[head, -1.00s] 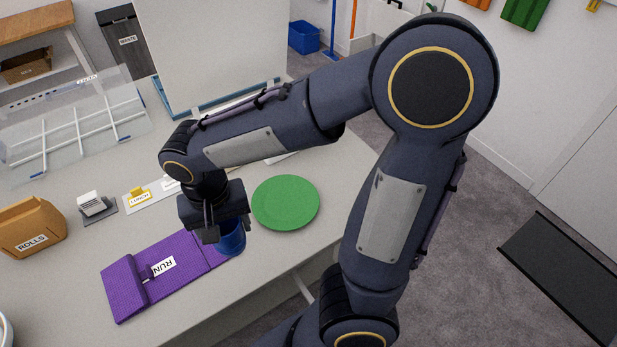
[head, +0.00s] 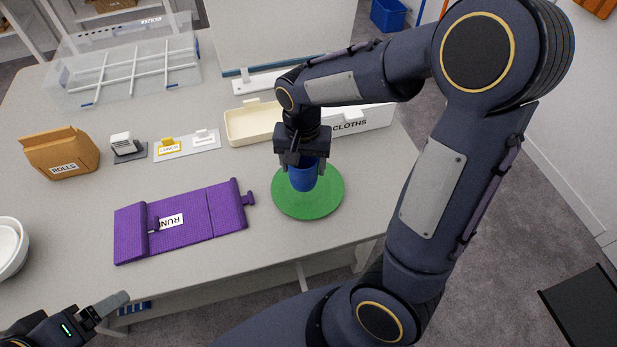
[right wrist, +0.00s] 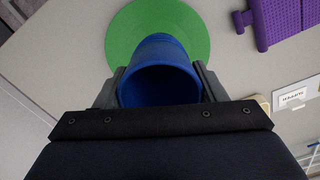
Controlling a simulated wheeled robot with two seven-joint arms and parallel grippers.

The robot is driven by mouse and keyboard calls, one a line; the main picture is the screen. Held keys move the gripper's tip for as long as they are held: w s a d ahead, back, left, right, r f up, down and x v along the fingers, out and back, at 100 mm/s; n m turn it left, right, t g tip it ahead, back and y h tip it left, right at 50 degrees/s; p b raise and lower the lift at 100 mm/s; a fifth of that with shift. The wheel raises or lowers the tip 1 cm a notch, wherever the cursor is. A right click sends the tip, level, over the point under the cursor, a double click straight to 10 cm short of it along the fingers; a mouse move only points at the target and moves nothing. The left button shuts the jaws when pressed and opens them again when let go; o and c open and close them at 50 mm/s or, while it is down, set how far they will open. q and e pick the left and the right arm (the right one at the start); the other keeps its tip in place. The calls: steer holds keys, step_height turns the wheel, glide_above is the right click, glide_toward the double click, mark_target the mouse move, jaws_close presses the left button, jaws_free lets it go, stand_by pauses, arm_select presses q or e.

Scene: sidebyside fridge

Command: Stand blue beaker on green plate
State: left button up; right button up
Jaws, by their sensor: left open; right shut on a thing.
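The blue beaker (head: 303,176) is upright in my right gripper (head: 302,165), over the green plate (head: 308,205) in the head view. In the right wrist view the beaker (right wrist: 160,80) sits between the two fingers (right wrist: 160,92), its open mouth toward the camera, with the green plate (right wrist: 150,22) beyond it. I cannot tell whether the beaker's base touches the plate. My left gripper (head: 105,312) is at the bottom left of the head view, open and away from the plate.
A purple mat (head: 183,222) lies left of the plate. A cream tray (head: 250,124) and a white box marked CLOTHS (head: 365,121) stand behind it. A brown ROLLS bag (head: 62,154) and a white bowl (head: 10,248) are at the left. Bare table lies in front of the plate.

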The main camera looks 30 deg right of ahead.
mark_target(307, 164)
steer(key=d+f, duration=0.1)
steer(key=w+f+b, duration=0.1)
steer(key=f, duration=0.1)
steer(key=shift+w+d, duration=0.2)
steer(key=shift+d, duration=0.15)
steer(key=f+b, duration=0.3)
steer(key=shift+w+d+f, duration=0.15)
steer(key=shift+d+f, duration=0.05)
steer(key=shift+f, duration=0.1)
arm_select(q)
step_height(307, 164, down, 5)
steer(key=shift+f, duration=0.15)
arm_select(e)
steer(key=shift+r, duration=0.15)
steer(key=o, duration=1)
arm_select(q)
steer(key=shift+f, duration=0.1)
